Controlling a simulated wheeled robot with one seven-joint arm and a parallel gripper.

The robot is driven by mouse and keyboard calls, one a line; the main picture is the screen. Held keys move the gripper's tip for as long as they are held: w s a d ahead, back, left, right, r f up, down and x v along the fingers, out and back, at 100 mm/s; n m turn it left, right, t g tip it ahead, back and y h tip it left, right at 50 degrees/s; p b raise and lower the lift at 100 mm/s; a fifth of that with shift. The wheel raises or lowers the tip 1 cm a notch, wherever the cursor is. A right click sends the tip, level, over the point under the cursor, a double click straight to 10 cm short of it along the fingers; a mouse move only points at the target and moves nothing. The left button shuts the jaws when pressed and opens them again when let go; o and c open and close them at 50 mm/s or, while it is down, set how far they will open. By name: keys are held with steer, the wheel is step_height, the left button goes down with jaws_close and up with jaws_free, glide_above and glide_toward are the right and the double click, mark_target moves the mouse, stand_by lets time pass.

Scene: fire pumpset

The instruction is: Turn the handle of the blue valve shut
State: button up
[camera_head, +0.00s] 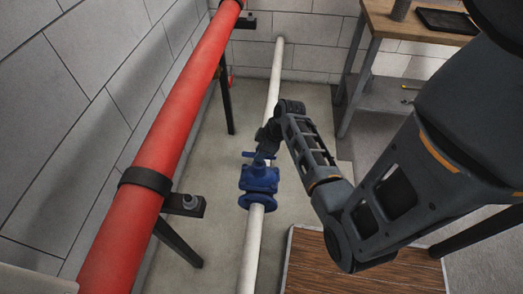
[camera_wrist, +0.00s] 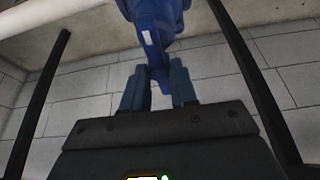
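The blue valve (camera_head: 259,178) sits on a white pipe near the floor. In the head view its handle (camera_head: 258,155) is at its top, partly hidden by my gripper. In the wrist view the blue handle (camera_wrist: 157,62) comes down from the valve body at the top. Its end lies between the two fingers of my gripper (camera_wrist: 160,88). The exact contact is dark and hard to see.
A thick red pipe (camera_head: 163,133) runs along the left wall on dark brackets (camera_head: 186,204). The white pipe (camera_head: 252,245) runs along the floor. A wooden bench (camera_head: 415,31) stands at the back right, and a brown wooden top (camera_head: 350,268) is at the front.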

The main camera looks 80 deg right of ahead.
steer(key=shift+o, duration=1.2)
steer(key=shift+r, duration=0.1)
steer(key=v, duration=0.7)
steer(key=shift+s+r, duration=0.2)
steer(key=shift+r, duration=0.15)
